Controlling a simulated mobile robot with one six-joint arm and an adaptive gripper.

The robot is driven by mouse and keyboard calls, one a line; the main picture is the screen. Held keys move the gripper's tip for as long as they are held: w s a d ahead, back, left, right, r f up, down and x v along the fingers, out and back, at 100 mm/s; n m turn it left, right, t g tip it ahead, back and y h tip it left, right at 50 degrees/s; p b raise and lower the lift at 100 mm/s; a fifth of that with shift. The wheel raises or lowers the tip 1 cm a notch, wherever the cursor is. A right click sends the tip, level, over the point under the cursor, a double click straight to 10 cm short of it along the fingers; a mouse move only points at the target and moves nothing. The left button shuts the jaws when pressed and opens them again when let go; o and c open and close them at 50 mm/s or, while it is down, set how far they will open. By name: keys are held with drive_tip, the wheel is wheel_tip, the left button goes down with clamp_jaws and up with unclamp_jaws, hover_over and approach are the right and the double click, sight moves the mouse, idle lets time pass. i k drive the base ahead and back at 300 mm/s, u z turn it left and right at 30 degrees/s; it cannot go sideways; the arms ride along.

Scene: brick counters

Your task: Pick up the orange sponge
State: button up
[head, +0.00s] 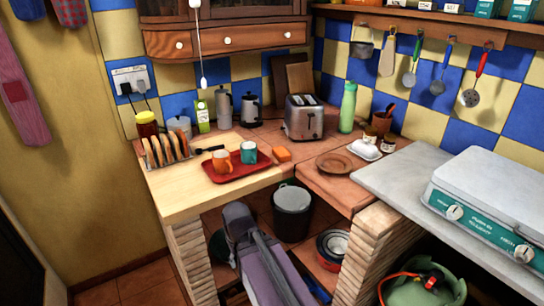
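The tray holds an orange mug (222,161) and a teal mug (249,152); the teal one is nearer the sponge. My gripper cannot be made out in the head view. A grey and purple form, possibly part of my arm, rises below the counter's front edge, apart from the sponge.
A toast rack (166,149) stands left of the tray. A toaster (304,117) stands behind the sponge, with a green bottle (348,107) beside it. A brown plate (335,163) lies to the right. A dark bin (292,215) stands below. Bare counter shows in front of the sponge.

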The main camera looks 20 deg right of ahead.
sight(280, 153)
drive_tip(key=u, duration=0.9)
drive_tip(key=k, duration=0.85)
drive_tip(key=z, duration=1.45)
drive_tip(key=i, duration=0.35)
drive_tip(key=u, duration=0.3)
